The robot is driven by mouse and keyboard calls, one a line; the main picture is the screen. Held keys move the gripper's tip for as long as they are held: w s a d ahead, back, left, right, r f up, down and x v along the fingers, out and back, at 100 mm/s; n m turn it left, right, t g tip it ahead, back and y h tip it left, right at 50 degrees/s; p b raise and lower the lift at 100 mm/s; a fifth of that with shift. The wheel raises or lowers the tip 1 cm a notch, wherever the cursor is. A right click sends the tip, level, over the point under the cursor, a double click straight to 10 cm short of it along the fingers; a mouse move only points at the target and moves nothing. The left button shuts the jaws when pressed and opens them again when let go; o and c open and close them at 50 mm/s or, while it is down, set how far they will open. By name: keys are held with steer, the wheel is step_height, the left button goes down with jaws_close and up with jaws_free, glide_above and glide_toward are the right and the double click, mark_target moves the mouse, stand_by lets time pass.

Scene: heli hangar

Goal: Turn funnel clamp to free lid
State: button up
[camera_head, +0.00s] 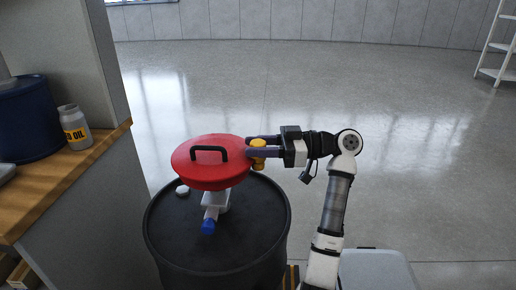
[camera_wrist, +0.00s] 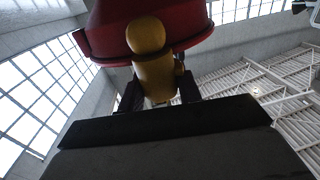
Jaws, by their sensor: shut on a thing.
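The red funnel lid (camera_head: 210,160) with a black handle (camera_head: 209,151) sits above a black drum (camera_head: 262,225). The yellow clamp (camera_head: 258,154) is at the lid's right edge. My gripper (camera_head: 262,149) reaches in from the right and is shut on the yellow clamp. In the wrist view the yellow clamp (camera_wrist: 152,62) stands between my fingers, with the red lid or funnel (camera_wrist: 100,35) behind it. I cannot tell from these views how far the clamp is turned. The funnel's lower part is mostly hidden under the lid.
A blue-tipped valve (camera_head: 208,226) and a white cap (camera_head: 182,190) are on the drum top. A wooden bench (camera_head: 75,165) at left holds an oil bottle (camera_head: 74,128) and a blue drum (camera_head: 28,120). The floor behind is clear up to a white shelf (camera_head: 497,60).

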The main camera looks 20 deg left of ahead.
steer(key=n+g+h+b, duration=0.2)
steer(key=g, duration=0.1)
steer(key=n+g, duration=0.1)
steer(key=shift+f+n+g+h+b, duration=0.3)
steer(key=shift+g+h+b, duration=0.1)
steer(key=n+g+h+b, duration=0.2)
steer(key=b, duration=0.1)
steer(key=shift+b, duration=0.6)
steer(key=shift+r+n+g+h+b, duration=0.2)
steer(key=shift+n+g+h+b, duration=0.2)
steer(key=shift+g+h, duration=0.15)
steer(key=o, duration=1)
steer(key=shift+c, duration=0.2)
steer(key=shift+w+d+r, duration=0.1)
